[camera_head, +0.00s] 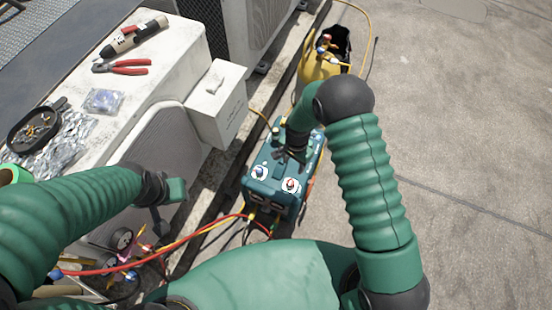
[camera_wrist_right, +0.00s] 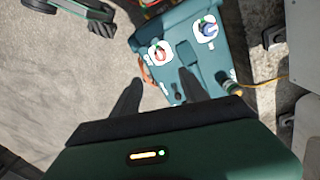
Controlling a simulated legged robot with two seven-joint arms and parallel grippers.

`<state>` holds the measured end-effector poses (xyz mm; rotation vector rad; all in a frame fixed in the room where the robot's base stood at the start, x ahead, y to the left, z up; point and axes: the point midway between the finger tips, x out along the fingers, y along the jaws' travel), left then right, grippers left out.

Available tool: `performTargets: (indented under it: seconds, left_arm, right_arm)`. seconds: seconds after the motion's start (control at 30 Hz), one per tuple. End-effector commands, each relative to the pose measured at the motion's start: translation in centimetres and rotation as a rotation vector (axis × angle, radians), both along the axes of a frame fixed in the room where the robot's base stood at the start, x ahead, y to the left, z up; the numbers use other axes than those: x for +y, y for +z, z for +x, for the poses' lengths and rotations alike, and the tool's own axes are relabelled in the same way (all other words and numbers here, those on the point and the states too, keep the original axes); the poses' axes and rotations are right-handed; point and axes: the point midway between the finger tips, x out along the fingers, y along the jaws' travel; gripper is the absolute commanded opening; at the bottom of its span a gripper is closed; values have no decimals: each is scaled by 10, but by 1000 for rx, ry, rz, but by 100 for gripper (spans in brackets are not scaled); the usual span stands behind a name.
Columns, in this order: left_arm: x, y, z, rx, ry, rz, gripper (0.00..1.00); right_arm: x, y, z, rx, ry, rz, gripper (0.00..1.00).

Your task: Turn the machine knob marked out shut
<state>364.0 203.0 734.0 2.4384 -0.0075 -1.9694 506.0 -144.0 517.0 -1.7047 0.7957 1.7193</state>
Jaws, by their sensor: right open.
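The teal machine (camera_head: 262,200) stands on the ground near the middle of the head view. Its top has a blue knob (camera_head: 258,171) and a red knob (camera_head: 290,185), each on a white plate. The right wrist view also shows the red knob (camera_wrist_right: 160,53) and the blue knob (camera_wrist_right: 207,29). I cannot read which is marked out. My right gripper (camera_head: 291,155) is over the machine's top, with its fingers apart and empty. In the wrist view the red knob lies beyond the fingertips, with no contact visible. My left gripper (camera_head: 172,192) is left of the machine, its finger gap unclear.
A white condenser (camera_head: 170,60) on the left carries pliers (camera_head: 122,67), a dark tray (camera_head: 35,128) and small parts. A yellow cylinder (camera_head: 318,68) stands behind the machine. Red and yellow hoses (camera_head: 190,238) run by the machine's near side. Concrete on the right is clear.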

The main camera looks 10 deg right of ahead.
Motion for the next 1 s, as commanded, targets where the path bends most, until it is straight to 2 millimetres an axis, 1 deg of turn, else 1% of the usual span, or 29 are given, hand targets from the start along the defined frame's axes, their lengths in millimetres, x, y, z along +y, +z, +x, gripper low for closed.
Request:
performTargets:
  seconds: [0.03, 0.17, 0.23, 0.5, 0.7, 0.83, 0.9, 1.0]
  left_arm:
    - [0, 0, 0, 0, -1, 0, 36]
    - [0, -4, -1, 0, -1, 0, 36]
    - [0, -9, -1, 0, -1, 0, 36]
    - [-1, -32, -1, 1, -1, 0, 36]
    - [-1, -47, -1, 0, -1, 0, 36]
    - [-1, -53, -1, 0, -1, 0, 36]
    - [-1, -54, -1, 0, -1, 0, 36]
    - [-1, -54, -1, 0, -1, 0, 36]
  right_arm:
    - [0, -7, -1, 5, -15, 0, 52]
    - [1, -20, -1, 6, -26, -1, 52]
    - [1, -33, -1, 6, -25, -2, 52]
    - [1, -106, -1, 11, -22, -4, 52]
    - [1, -153, -3, 9, -22, -3, 52]
    - [1, -171, -2, 8, -23, -3, 52]
    - [1, -176, -2, 8, -23, -3, 52]
    - [1, -178, -2, 7, -23, -4, 52]
